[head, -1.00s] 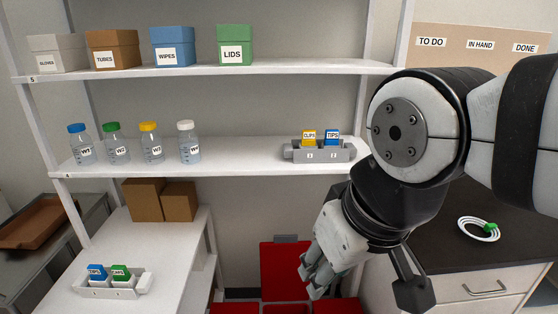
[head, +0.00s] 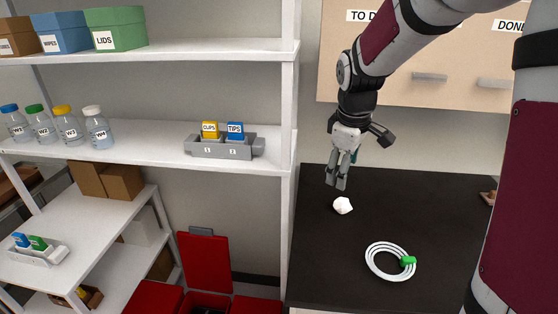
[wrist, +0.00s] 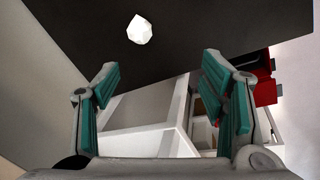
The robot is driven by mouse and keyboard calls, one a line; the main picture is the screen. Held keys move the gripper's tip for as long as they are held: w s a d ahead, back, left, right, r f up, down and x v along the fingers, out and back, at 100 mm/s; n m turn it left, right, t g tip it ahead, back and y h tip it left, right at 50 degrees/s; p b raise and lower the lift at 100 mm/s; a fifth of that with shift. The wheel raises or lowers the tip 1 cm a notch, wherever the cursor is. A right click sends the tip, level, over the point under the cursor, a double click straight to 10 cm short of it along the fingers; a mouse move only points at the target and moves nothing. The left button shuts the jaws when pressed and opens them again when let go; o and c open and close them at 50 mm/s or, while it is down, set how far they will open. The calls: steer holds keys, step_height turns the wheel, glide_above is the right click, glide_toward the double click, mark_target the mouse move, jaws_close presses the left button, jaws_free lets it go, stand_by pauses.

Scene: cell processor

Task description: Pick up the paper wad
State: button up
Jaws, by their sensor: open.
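The paper wad (head: 342,205) is a small white crumpled lump on the black countertop (head: 335,255), near its left side. It also shows in the wrist view (wrist: 139,29), at the top, beyond the fingertips and left of the middle between them. My gripper (head: 338,183) is above the counter, just above the wad in the head view, with its fingers pointing down. In the wrist view my gripper (wrist: 158,75) is open, with its teal finger pads wide apart and nothing between them. The wad and the fingers look apart.
A coiled white cable with a green clip (head: 391,262) lies on the counter, nearer than the wad. A white shelf unit (head: 288,130) stands to the left, its post beside the counter. Red bins (head: 205,263) are on the floor.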

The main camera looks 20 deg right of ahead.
steer(key=w+d+f+n, duration=0.2)
steer(key=w+d+f, duration=0.2)
glide_toward(343, 200)
steer(key=shift+h, duration=0.3)
steer(key=x, duration=0.5)
steer(key=shift+s, duration=0.1)
steer(key=shift+a+p+x, duration=0.15)
steer(key=shift+p+x, duration=0.15)
steer(key=shift+x, duration=1.15)
steer(key=shift+a+p+x, duration=0.15)
steer(key=shift+p+x, duration=0.1)
steer(key=shift+x, duration=1.2)
steer(key=c, duration=0.8)
